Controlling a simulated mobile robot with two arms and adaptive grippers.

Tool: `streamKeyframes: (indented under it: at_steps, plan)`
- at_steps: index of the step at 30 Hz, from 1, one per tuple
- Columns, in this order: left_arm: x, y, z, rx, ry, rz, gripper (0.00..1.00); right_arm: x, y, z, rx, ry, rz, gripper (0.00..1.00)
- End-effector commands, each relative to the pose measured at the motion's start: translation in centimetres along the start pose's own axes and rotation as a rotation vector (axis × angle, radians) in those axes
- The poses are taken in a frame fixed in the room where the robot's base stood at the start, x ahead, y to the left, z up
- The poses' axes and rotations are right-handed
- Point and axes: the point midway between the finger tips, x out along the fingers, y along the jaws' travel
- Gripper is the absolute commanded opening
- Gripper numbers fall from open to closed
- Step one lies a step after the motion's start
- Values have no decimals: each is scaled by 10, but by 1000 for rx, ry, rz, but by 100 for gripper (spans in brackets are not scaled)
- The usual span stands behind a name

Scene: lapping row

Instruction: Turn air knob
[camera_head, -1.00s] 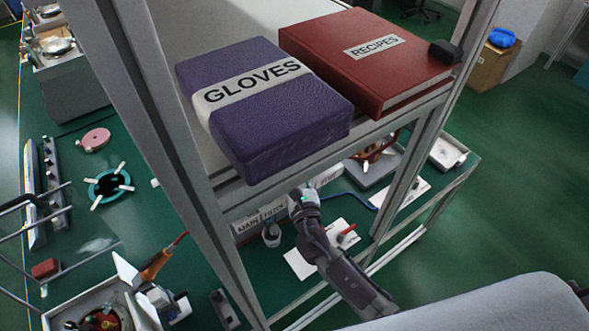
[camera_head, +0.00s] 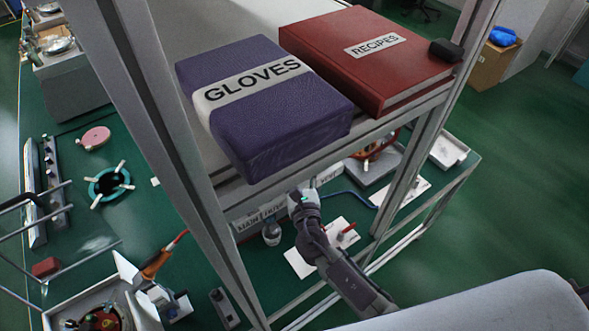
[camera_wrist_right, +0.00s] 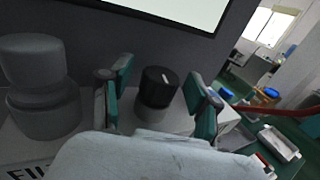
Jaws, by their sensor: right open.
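A black round knob (camera_wrist_right: 158,82) with a white mark on its top shows in the right wrist view, on a light grey cylindrical base. My right gripper (camera_wrist_right: 157,92) is open, with one teal-padded finger on each side of the knob. A gap shows on both sides, and I see no contact. In the head view my right arm reaches under the shelf, its gripper end (camera_head: 303,197) just below the shelf's front edge. The knob is hidden there. My left gripper is not in view.
A shelf carries a purple GLOVES box (camera_head: 262,110) and a red RECIPES book (camera_head: 370,60) above my arm. Metal posts stand on both sides. In the wrist view a larger grey knob-shaped part (camera_wrist_right: 38,75) stands left of the gripper, and a dark panel rises behind.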

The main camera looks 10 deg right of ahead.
Motion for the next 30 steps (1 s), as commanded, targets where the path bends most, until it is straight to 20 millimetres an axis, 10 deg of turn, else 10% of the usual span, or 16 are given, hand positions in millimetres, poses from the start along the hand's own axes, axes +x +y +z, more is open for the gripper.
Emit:
streamKeyframes:
  at_steps: [15, 30]
  plan:
    - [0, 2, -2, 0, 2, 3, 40, -98, 0, -1, -1, 3, 2, 61]
    - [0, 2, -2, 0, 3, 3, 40, -115, 0, 0, 0, 1, 0, 61]
